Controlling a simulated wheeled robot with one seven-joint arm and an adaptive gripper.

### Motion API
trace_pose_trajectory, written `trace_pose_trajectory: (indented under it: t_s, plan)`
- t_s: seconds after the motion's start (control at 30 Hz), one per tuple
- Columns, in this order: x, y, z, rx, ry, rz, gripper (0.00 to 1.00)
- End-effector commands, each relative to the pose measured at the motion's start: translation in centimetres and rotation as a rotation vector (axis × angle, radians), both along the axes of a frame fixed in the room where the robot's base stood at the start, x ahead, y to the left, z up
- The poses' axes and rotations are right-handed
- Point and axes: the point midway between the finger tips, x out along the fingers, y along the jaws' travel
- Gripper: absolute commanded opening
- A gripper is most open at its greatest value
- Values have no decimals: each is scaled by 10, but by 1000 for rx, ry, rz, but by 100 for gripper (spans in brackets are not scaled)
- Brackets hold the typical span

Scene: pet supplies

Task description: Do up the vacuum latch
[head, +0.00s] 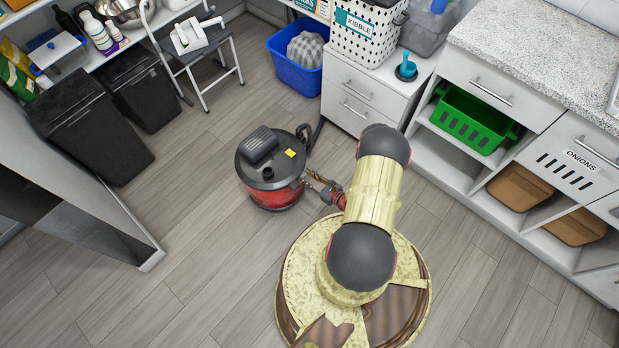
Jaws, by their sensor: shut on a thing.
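The vacuum (270,168) stands on the floor near the middle of the head view. It has a red drum and a dark grey lid with a black motor housing and a yellow label. My gripper (308,178) is at the right side of the vacuum, at the level where the lid meets the drum. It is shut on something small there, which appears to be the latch. The latch itself is too small and too covered by the fingers to make out, so I cannot tell its position.
A black hose (318,132) rises behind the vacuum. A blue bin (296,68), a white drawer unit (361,90) and a step stool (200,62) stand behind. Dark bins (92,125) are at the left. The floor (185,235) left of and in front of the vacuum is clear.

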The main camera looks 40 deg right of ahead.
Motion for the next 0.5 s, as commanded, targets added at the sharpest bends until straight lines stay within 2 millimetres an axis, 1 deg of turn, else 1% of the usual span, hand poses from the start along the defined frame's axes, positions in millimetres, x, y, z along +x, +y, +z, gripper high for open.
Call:
trace_pose_trajectory:
  t_s: [0.03,0.4,0.43,0.5]
  plan:
    - [2,0,3,-1,17,2,0]
    - [2,0,1,-2,39,0,0]
    - [2,0,1,-2,39,0,26]
    - [2,0,1,-2,39,0,30]
